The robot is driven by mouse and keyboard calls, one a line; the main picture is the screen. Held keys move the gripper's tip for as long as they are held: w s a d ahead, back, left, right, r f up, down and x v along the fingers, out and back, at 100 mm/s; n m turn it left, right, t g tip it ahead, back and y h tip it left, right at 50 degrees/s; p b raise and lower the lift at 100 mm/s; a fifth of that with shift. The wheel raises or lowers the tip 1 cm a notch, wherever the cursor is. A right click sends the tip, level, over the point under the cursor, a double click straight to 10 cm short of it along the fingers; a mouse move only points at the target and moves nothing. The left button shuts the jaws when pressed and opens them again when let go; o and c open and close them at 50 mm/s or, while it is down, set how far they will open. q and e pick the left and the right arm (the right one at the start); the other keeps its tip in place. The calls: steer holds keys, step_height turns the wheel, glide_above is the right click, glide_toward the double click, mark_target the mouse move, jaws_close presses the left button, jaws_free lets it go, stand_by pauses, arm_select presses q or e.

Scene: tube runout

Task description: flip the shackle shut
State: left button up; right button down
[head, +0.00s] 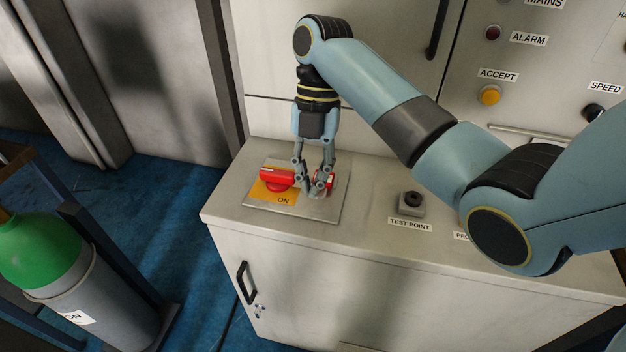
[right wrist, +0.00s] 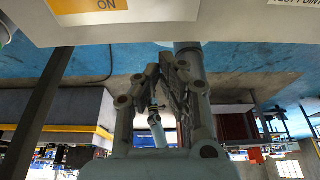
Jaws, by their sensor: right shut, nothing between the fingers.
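A plate (head: 258,217) with a yellow patch marked ON lies on the left part of the grey cabinet top. A red handle (head: 274,177) sits on it, left of my right gripper (head: 314,188). A smaller red part shows behind and beside the fingers. The shackle cannot be made out clearly; the fingers cover that part of the plate. My right gripper points down over the plate's right half, shut and empty. In the right wrist view its fingers (right wrist: 168,68) are close together, with the plate's ON label (right wrist: 95,5) at the top edge.
A black-topped test point (head: 411,201) stands on the cabinet top to the right. A panel with an amber button (head: 489,95) and an alarm lamp (head: 492,33) rises behind. A green-topped cylinder (head: 42,250) stands at the lower left, past the cabinet's left edge.

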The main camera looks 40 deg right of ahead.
mark_target(312, 215)
steer(key=x, duration=0.7)
steer(key=shift+a+f+p, duration=0.1)
steer(key=shift+f+p, duration=0.1)
steer(key=shift+p, duration=0.1)
steer(key=shift+w+d+r, duration=0.15)
steer(key=shift+w+d, duration=0.75)
steer(key=shift+d, duration=0.2)
steer(key=shift+w+d+p, duration=0.3)
steer(key=shift+w+d, duration=0.15)
steer(key=shift+d, duration=0.05)
arm_select(q)
steer(key=shift+r, duration=0.3)
